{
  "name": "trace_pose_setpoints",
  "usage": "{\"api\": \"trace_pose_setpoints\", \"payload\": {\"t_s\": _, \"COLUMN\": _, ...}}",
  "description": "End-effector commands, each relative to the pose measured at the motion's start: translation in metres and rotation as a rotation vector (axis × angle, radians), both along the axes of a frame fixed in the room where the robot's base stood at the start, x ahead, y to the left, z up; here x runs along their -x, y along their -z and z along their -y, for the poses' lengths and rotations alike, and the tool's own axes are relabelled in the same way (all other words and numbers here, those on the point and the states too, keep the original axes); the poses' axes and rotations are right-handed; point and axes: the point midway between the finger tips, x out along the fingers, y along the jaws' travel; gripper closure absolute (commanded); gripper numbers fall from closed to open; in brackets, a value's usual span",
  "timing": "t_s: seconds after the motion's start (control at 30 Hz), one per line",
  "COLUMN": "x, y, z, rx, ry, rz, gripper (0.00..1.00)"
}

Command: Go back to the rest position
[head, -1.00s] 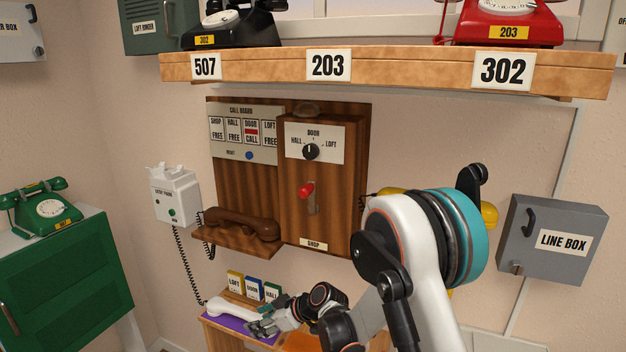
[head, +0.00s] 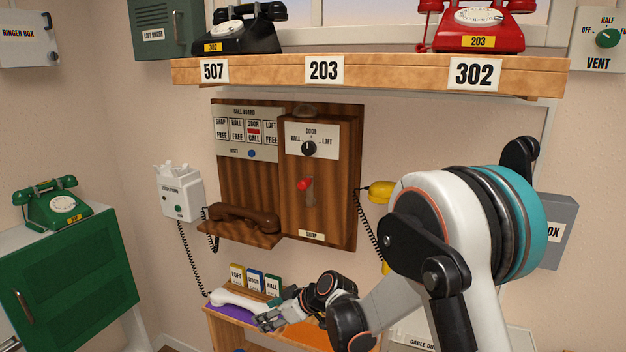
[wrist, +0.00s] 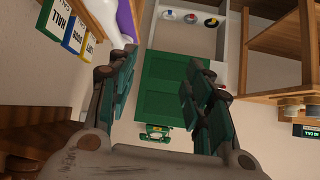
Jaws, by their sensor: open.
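My gripper (head: 268,318) is low in front of the wall, beside the small wooden stand, and points left. In the wrist view its two fingers are spread apart with nothing between them (wrist: 160,95). A white handset (head: 236,300) lies on the purple surface (head: 213,313) of the stand, close to the gripper in the head view. The wrist view shows the white handset (wrist: 98,18) at top left, outside the fingers. My arm's elbow fills the right of the head view and covers part of the wall.
Cards LOFT, DOOR and HALL (head: 255,280) stand behind the handset. The wooden call board (head: 234,180) carries a brown handset (head: 245,216). A green phone (head: 52,203) sits on the left cabinet (head: 78,275). A shelf (head: 400,75) with phones is above. My elbow overlaps the grey box (head: 560,225).

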Motion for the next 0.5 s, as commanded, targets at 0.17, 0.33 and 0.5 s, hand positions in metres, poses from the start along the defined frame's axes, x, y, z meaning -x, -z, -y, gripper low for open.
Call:
{"api": "trace_pose_setpoints", "payload": {"t_s": 0.17, "x": 0.008, "y": -0.032, "z": 0.024, "rx": 0.021, "ry": 0.066, "rz": -0.027, "gripper": 0.54}}
{"api": "trace_pose_setpoints", "payload": {"t_s": 0.33, "x": 0.025, "y": -0.072, "z": 0.059, "rx": 0.050, "ry": 0.165, "rz": -0.066, "gripper": 0.54}}
{"api": "trace_pose_setpoints", "payload": {"t_s": 0.5, "x": 0.049, "y": -0.110, "z": 0.096, "rx": 0.078, "ry": 0.277, "rz": -0.104, "gripper": 0.54}}
